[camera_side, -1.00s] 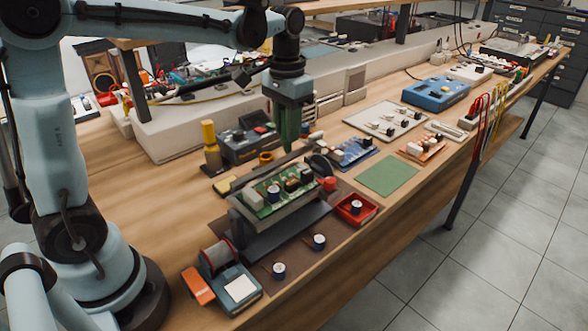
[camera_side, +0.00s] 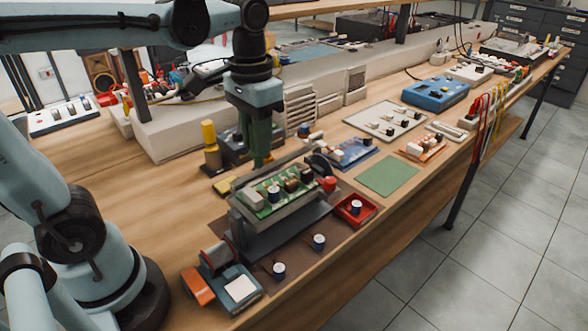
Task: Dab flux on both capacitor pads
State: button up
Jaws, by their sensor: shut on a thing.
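A green circuit board (camera_side: 266,207) is held in a grey board holder (camera_side: 285,217) near the front of the bench. A small dark-blue, white-topped capacitor (camera_side: 274,195) stands on it. The pads are too small to make out. My gripper (camera_side: 257,140) points down just behind the board's back edge. It is shut on a slender dark-green thing (camera_side: 258,153), whose lower end is close to the rear of the board. I cannot tell whether it touches, or whether it is a flux pen.
Similar capacitors stand on the brown mat (camera_side: 300,258) and in a red tray (camera_side: 371,211). A yellow-topped bottle (camera_side: 209,135) stands left of my gripper. A green mat (camera_side: 388,175) lies bare at right.

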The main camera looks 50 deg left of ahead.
aim_at(256, 164)
jog(key=shift+s+d+f, duration=0.1)
jog(key=shift+s, duration=0.25)
jog(key=shift+f, duration=2.25)
jog(key=shift+f, duration=0.35)
jog(key=shift+r, duration=2.25)
jog(key=shift+w+f, duration=0.55)
jog(key=shift+f, duration=0.4)
jog(key=shift+w+f, duration=0.55)
jog(key=shift+f, duration=0.35)
jog(key=shift+f, duration=0.35)
grip_shut()
jog(key=shift+r, duration=0.1)
